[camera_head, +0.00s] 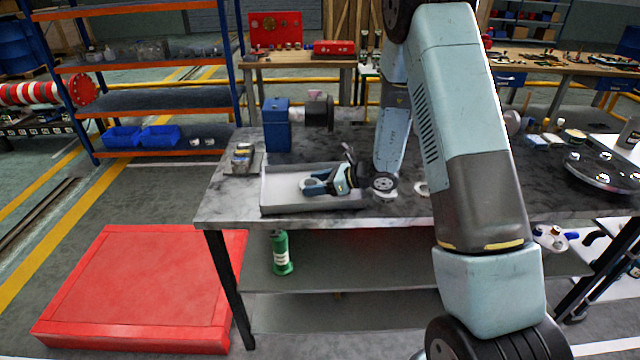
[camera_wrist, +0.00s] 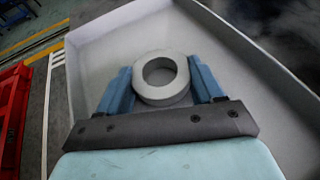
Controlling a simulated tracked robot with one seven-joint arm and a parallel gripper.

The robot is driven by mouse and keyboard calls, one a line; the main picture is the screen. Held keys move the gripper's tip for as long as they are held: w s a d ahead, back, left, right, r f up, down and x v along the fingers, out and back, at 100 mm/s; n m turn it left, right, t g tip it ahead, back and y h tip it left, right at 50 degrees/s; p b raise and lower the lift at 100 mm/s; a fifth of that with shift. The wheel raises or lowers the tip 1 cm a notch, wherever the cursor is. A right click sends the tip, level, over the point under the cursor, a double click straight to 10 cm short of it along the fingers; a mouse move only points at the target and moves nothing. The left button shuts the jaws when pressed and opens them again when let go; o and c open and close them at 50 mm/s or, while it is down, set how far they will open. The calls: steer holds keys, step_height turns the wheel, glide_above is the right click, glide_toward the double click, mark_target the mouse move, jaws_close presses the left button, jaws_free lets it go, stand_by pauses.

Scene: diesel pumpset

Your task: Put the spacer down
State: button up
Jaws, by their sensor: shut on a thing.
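The spacer (camera_wrist: 161,93) is a grey ring with a wide round hole. In the wrist view it sits between the two blue fingers of my gripper (camera_wrist: 161,88), which are shut on its sides. It is over the floor of a pale grey tray (camera_wrist: 235,65); I cannot tell whether it touches the floor. In the head view my gripper (camera_head: 314,185) is low inside the tray (camera_head: 284,208), towards its middle.
The tray lies on a dark metal workbench (camera_head: 231,205). A blue box (camera_head: 276,127) stands behind it, and small parts (camera_head: 242,158) lie to its left. A round metal flange (camera_head: 604,172) is at the bench's right. A red platform (camera_head: 145,285) is on the floor at left.

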steer(key=shift+f, duration=0.2)
steer(key=o, duration=0.9)
steer(key=shift+o, duration=1)
steer(key=shift+s+f, duration=0.15)
